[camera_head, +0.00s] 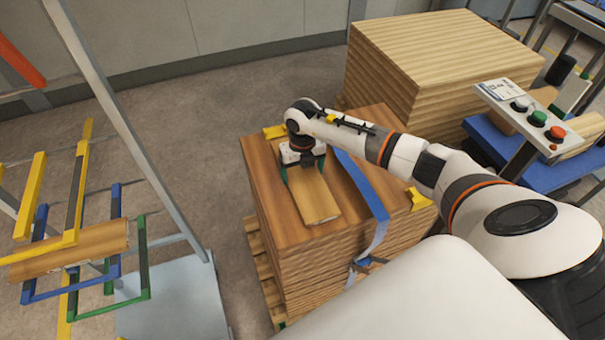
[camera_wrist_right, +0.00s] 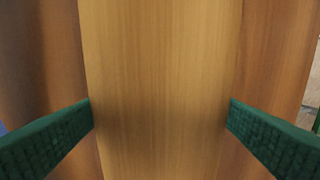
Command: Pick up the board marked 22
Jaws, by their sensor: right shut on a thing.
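A light wooden board (camera_head: 316,201) lies on top of the strapped wood stack (camera_head: 267,185) in the head view. No number can be read on it. My right gripper (camera_head: 302,172) is over the far end of this board, with its green fingers at the two long sides. In the right wrist view the board (camera_wrist_right: 160,60) runs between the fingers, which are shut on it. I cannot tell whether it is lifted off the stack. My left gripper is not in view.
A blue strap (camera_head: 366,185) and yellow corner guards (camera_head: 275,131) are on the stack. A larger wood stack (camera_head: 440,50) stands behind. A button panel (camera_head: 530,115) is at right. A coloured rack (camera_head: 77,200) at left holds another board (camera_head: 70,250).

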